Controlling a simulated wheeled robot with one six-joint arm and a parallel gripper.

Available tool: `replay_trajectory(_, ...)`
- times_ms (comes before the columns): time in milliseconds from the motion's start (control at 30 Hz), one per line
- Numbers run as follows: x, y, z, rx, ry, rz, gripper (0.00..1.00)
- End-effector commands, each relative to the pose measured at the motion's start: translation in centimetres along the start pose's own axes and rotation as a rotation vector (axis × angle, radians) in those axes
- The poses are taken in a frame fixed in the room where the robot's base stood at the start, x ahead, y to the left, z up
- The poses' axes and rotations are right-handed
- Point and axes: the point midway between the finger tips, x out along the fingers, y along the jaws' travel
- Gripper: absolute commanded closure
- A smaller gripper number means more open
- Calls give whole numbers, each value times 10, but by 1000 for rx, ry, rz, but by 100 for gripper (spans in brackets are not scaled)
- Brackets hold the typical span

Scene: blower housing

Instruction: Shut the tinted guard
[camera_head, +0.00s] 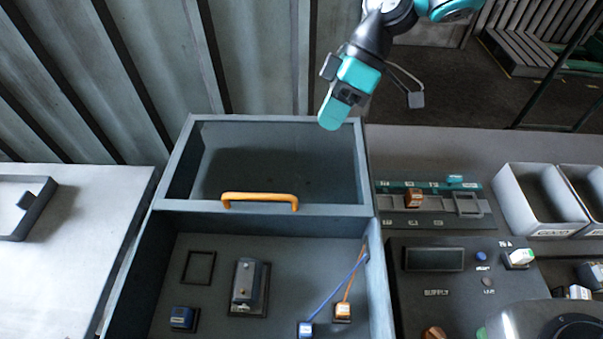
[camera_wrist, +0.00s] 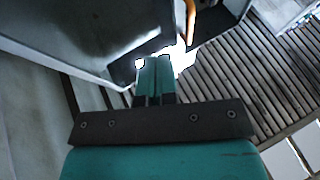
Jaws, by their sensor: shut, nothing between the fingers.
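The tinted guard (camera_head: 275,165) is a dark see-through panel in a grey frame at the back of the blower housing (camera_head: 381,290). An orange handle (camera_head: 260,200) runs along its near edge. The front part of the housing is uncovered, with its inside in plain view. My gripper (camera_head: 333,112) is shut and empty, by the guard's far right corner. I cannot tell whether it touches the frame. In the wrist view my gripper's fingers (camera_wrist: 153,78) are together, just below the guard (camera_wrist: 90,35). Part of the orange handle (camera_wrist: 190,18) shows beyond them.
Inside the housing are a grey block (camera_head: 247,285), a blue-capped part (camera_head: 183,318), and blue and orange leads at the right. A control panel (camera_head: 455,285) and white bins (camera_head: 540,200) stand to the right. A pale table (camera_head: 85,240) is at the left. A ribbed wall rises behind.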

Motion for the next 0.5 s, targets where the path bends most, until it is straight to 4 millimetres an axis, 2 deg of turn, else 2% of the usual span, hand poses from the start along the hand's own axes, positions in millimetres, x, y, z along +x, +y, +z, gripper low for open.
replay_trajectory(467,93,-3,0,5,-6,-4,100)
replay_trajectory(500,93,-12,-1,4,-4,-3,100)
